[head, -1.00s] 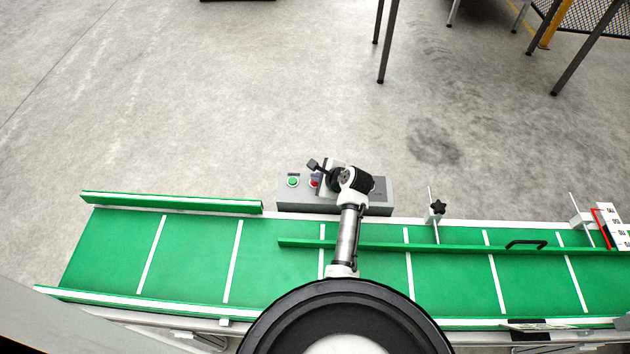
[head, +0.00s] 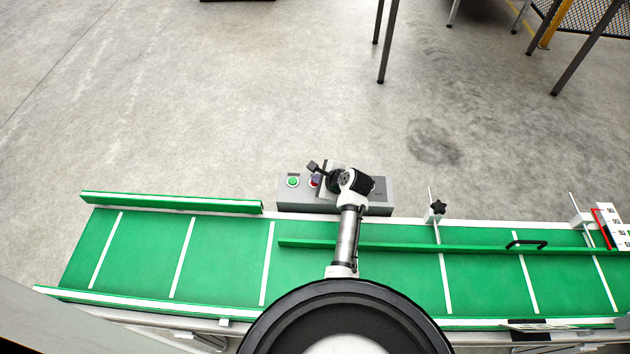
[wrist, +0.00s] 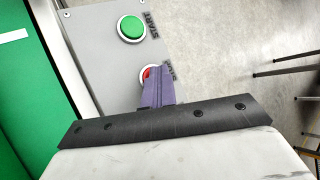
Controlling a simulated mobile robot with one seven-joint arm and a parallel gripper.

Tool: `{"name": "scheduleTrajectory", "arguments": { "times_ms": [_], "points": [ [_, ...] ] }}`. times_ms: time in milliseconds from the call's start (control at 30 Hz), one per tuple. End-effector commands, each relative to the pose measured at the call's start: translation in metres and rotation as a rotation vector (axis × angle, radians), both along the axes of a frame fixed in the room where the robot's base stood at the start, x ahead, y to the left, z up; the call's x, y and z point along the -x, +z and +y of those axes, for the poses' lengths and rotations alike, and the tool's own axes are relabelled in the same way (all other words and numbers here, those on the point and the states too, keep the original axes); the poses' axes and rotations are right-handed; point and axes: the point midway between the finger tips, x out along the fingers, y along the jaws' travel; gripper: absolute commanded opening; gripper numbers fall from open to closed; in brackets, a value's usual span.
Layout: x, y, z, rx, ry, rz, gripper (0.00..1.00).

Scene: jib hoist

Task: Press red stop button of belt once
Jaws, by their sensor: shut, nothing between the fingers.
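The red stop button (wrist: 147,73) sits in a white ring on a grey control box (wrist: 95,45). In the wrist view it is partly covered by the purple fingers of my gripper (wrist: 160,82). The fingers are shut, empty, and lie over the button's right side; I cannot tell whether they touch it. In the head view a sliver of the red button (head: 312,184) shows beside my gripper (head: 317,178). The green belt (head: 225,260) runs across the picture in front of the box.
A green start button (wrist: 131,27) is on the same box, close to the red one; it also shows in the head view (head: 292,181). A green guide rail (head: 400,246) and a black star knob (head: 438,207) stand along the belt. Floor behind the box is clear.

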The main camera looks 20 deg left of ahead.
Motion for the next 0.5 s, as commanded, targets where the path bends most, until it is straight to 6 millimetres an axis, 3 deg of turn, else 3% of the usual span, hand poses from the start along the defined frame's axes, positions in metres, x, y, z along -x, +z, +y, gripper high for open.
{"name": "scheduleTrajectory", "arguments": {
  "times_ms": [500],
  "points": [
    [0.001,0.017,0.0,0.001,0.0,0.002,0.0]
  ]
}}
